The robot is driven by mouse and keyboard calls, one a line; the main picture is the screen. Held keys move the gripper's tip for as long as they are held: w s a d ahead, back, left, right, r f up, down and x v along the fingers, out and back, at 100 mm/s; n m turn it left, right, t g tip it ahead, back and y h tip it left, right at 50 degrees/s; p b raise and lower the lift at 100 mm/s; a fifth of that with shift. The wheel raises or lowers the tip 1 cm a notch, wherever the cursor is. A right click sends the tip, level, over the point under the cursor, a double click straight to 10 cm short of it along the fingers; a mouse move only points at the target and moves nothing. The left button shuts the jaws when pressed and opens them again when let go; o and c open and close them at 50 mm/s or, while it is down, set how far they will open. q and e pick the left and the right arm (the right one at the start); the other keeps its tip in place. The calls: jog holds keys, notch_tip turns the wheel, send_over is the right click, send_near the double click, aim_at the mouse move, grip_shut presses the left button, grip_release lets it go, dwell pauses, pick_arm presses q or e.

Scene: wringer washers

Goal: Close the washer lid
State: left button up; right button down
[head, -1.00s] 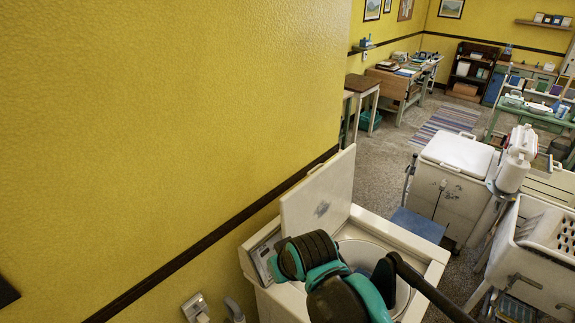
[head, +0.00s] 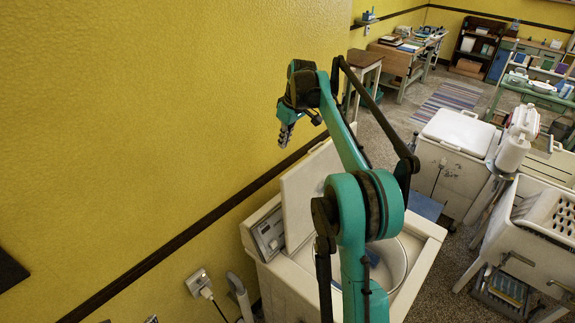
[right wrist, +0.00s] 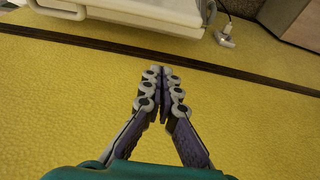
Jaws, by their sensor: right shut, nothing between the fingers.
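The white washer (head: 290,281) stands against the yellow wall. Its lid (head: 305,185) is raised and leans back toward the wall, and the round tub (head: 398,262) shows open below it. My teal right arm crosses in front of the washer and hides part of the lid and tub. My right gripper (head: 285,133) is above and to the left of the lid, near the wall and apart from the lid. In the right wrist view the right gripper's fingertips (right wrist: 163,72) are together with nothing between them. My left gripper is not in view.
The yellow wall (head: 150,130) closes off the left side, with an outlet and plug (head: 200,283) low on it. Another white washer (head: 455,145) and a white sink (head: 530,230) stand to the right.

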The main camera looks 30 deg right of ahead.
jog(key=d+p+x, duration=0.1)
jog(key=x, duration=0.9)
jog(key=s, duration=0.2)
jog(key=s+p, duration=0.1)
jog(key=shift+s+d+r, duration=0.15)
jog(key=shift+s+d, duration=0.15)
jog(key=shift+w, duration=0.15)
